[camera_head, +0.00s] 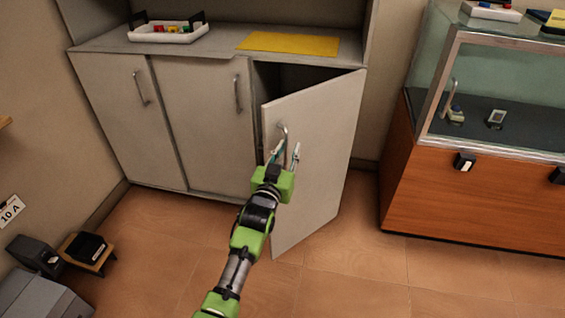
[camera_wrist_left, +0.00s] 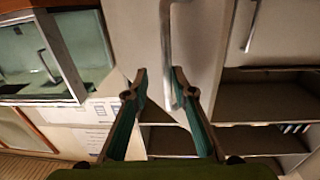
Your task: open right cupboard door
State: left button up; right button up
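The right cupboard door (camera_head: 318,150) is pale grey and stands partly open, swung outward, with a dark gap at its left edge. Its metal bar handle (camera_head: 284,138) also shows in the left wrist view (camera_wrist_left: 167,50). My left gripper (camera_head: 285,152) is at the handle with its two fingers apart. In the left wrist view the gripper's fingertips (camera_wrist_left: 160,74) are spread and the handle runs close to the right-hand finger; I cannot tell whether they touch. My right gripper is not in view.
Two shut doors with handles, the left (camera_head: 122,110) and middle (camera_head: 203,110), are beside it. A white tray (camera_head: 168,36) and a yellow mat (camera_head: 288,43) lie on top. A glass display case (camera_head: 470,200) on a wooden base stands right. Floor (camera_head: 345,270) before the door is clear.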

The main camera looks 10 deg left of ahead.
pick_arm(q)
jog(key=s+a, duration=0.1)
jog(key=s, duration=1)
jog(key=shift+a, duration=0.2)
